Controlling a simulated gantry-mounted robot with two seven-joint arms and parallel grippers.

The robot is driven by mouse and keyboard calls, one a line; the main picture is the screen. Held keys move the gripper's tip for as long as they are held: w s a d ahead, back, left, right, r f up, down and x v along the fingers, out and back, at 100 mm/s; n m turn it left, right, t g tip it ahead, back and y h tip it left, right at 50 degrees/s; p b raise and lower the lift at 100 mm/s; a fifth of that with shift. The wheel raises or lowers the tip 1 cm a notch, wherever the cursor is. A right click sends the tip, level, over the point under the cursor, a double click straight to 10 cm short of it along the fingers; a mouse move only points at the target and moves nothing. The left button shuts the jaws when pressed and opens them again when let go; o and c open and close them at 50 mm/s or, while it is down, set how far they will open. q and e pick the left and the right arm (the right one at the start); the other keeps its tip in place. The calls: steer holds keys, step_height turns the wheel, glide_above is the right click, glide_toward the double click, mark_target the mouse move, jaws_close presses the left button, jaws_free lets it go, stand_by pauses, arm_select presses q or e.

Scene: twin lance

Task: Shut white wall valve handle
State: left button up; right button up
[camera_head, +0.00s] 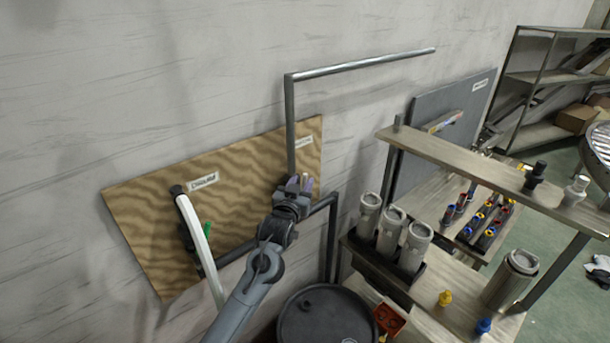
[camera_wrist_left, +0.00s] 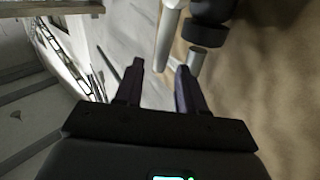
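The white valve handle (camera_head: 309,185) shows as a small pale bar in front of the brown wood-grain board on the wall, largely hidden by my gripper. In the left wrist view it is a white rod (camera_wrist_left: 168,38) beside a black valve body (camera_wrist_left: 205,32) and a short grey stub. My left gripper (camera_head: 299,182) is at the valve, near the right side of the board. In the wrist view its two dark fingers (camera_wrist_left: 158,72) are apart, with the rod's end appearing between the tips. Contact cannot be told. My right gripper is not in view.
A grey pipe (camera_head: 290,125) rises above the valve. A white curved pipe (camera_head: 200,245) and a green handle (camera_head: 208,229) are left. A dark drum (camera_head: 325,318) stands below. A bench with grey canisters (camera_head: 417,245) and a raised shelf (camera_head: 480,170) is right.

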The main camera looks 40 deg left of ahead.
mark_target(304, 178)
arm_select(q)
steer(key=shift+p+x, duration=0.3)
steer(key=shift+x, duration=1.7)
jaws_close()
